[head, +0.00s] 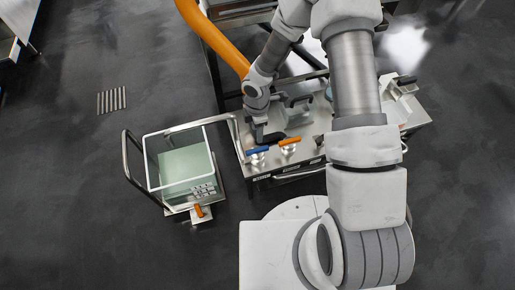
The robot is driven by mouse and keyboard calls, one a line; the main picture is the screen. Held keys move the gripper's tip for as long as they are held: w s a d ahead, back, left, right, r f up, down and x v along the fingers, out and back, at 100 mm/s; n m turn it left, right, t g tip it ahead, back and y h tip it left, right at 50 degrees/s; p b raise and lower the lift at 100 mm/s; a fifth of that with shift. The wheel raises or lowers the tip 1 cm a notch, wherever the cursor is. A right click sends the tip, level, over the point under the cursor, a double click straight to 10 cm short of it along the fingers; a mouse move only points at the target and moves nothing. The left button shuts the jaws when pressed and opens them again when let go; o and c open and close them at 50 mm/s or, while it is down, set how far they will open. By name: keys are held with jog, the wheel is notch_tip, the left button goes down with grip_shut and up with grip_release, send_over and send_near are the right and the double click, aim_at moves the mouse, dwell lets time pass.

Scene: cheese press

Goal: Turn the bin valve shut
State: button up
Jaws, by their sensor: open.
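A clear bin (151,162) with a white rim stands on a small cart left of the steel table. An orange-handled valve (200,211) sits low at the front of the bin. Two more valves stand at the table's front left corner, one with a blue handle (257,150) and one with an orange handle (290,141). Labels below them are too small to read, so I cannot tell which one is called the bin valve. My gripper (268,136) points down just behind the blue handle; it is open, and its fingertips are dark and small. I cannot tell whether it touches the handle.
The steel table (310,151) carries press parts, partly hidden by my arm. A thick orange hose (213,37) comes down from above behind my gripper. A curved handle (131,155) rises on the cart's left side. A floor drain (111,100) lies on clear dark floor at left.

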aim_at(257, 149)
notch_tip(257, 149, down, 12)
jog(key=b, duration=0.3)
jog(key=shift+r, duration=0.15)
jog(key=shift+c, duration=0.3)
grip_shut()
